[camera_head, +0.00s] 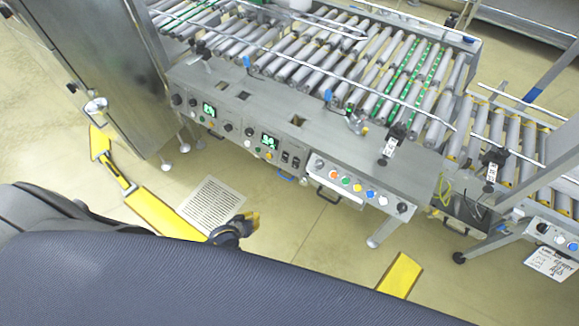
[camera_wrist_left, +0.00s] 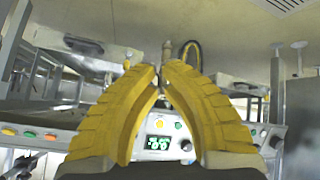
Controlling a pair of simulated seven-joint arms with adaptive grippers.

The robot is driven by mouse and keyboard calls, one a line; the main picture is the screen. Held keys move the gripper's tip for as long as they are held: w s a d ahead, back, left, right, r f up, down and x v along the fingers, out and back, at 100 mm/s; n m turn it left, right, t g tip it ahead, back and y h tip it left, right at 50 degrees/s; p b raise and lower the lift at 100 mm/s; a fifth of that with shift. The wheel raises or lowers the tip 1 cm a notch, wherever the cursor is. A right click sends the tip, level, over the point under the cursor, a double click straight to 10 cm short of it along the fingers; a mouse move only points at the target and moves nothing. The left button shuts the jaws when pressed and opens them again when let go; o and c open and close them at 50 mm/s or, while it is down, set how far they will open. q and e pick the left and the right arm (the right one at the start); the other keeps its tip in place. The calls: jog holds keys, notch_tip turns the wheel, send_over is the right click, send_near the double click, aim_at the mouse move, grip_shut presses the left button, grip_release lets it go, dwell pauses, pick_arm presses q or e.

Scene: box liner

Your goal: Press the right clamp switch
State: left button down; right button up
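The machine's grey front panel (camera_head: 235,125) carries two green displays, dark knobs and a pair of small black switches (camera_head: 290,158). To its right, a lighter control box (camera_head: 359,187) holds several coloured buttons and a dark knob. Labels are too small to read, so I cannot tell which control is the right clamp switch. My left gripper (camera_head: 236,228) is in front of and below the panel, apart from it. In the left wrist view its yellow fingers (camera_wrist_left: 161,82) meet at the tips with nothing between them; a green display (camera_wrist_left: 158,143) shows through the gap behind. My right gripper is not in view.
Roller conveyors (camera_head: 320,65) with metal rails lie behind the panel. A tall metal cabinet (camera_head: 95,60) stands at the left. Handles (camera_head: 327,196) stick out below the panel. A printed sheet (camera_head: 211,204) and yellow strips (camera_head: 400,275) lie on the floor, and the space before the panel is open.

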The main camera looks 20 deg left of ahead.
aim_at(292, 164)
pick_arm(q)
jog(key=w+d+r+n+t+h, duration=0.1)
jog(key=w+d+r+n, duration=0.1)
jog(key=w+r+n, duration=0.3)
jog(key=w+d+r+n+t+h, duration=0.1)
jog(key=w+r+n, duration=0.4)
jog(key=r, duration=0.6)
jog(key=shift+d+r+n+t, duration=0.25)
jog(key=shift+d+n+t, duration=0.55)
jog(key=shift+d+n, duration=0.55)
jog(key=shift+w+f, duration=0.1)
jog(key=shift+w, duration=0.1)
jog(key=x, duration=1.3)
jog(key=shift+w+d+f, duration=0.1)
jog(key=shift+w+f, duration=0.1)
jog(key=shift+w, duration=0.1)
jog(key=shift+w, duration=0.1)
